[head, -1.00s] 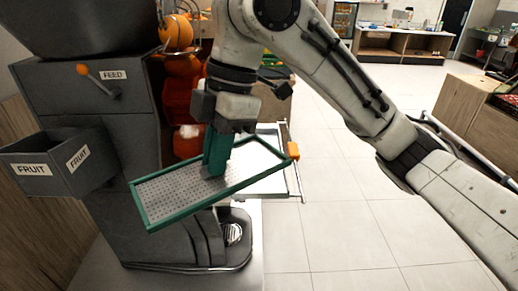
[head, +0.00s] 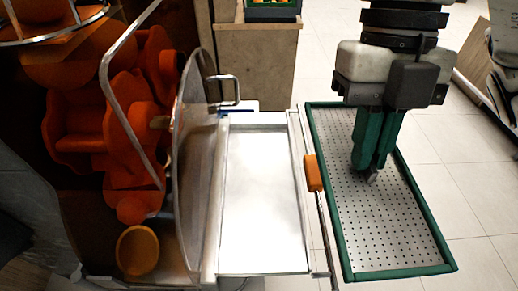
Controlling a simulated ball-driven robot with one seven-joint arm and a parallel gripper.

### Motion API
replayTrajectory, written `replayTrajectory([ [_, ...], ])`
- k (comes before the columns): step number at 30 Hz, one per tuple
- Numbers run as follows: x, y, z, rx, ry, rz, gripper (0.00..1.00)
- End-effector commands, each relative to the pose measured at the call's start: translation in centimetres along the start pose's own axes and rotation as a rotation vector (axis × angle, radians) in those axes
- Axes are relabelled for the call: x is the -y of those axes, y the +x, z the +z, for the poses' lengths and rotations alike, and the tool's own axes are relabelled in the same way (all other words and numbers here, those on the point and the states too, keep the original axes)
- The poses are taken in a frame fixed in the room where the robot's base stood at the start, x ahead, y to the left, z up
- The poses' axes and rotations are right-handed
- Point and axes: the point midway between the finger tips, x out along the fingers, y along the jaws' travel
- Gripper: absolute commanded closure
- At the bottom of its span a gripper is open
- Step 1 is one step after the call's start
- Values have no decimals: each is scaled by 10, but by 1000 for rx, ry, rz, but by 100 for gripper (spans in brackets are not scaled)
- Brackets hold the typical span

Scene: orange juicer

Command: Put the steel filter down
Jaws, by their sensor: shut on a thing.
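The steel filter (head: 400,230) is a perforated metal tray with a green rim, at the right of the head view. My gripper (head: 371,175) points down over it, its green fingers shut at the filter's middle. The filter hangs roughly level to the right of the juicer. The exact grip point is hidden between the fingertips.
The juicer's orange inner parts (head: 95,140) stand at the left beside a clear round cover. A shiny steel tray (head: 262,195) sits between juicer and filter, with an orange clip (head: 313,172) on its right rail. A wooden cabinet (head: 255,65) stands behind. Tiled floor lies right.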

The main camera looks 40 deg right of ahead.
Motion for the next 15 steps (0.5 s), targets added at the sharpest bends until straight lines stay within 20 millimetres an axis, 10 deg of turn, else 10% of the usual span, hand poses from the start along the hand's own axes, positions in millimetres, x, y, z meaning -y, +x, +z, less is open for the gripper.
replayTrajectory([
  [15,-71,21,50,-5,1,-1,100],
])
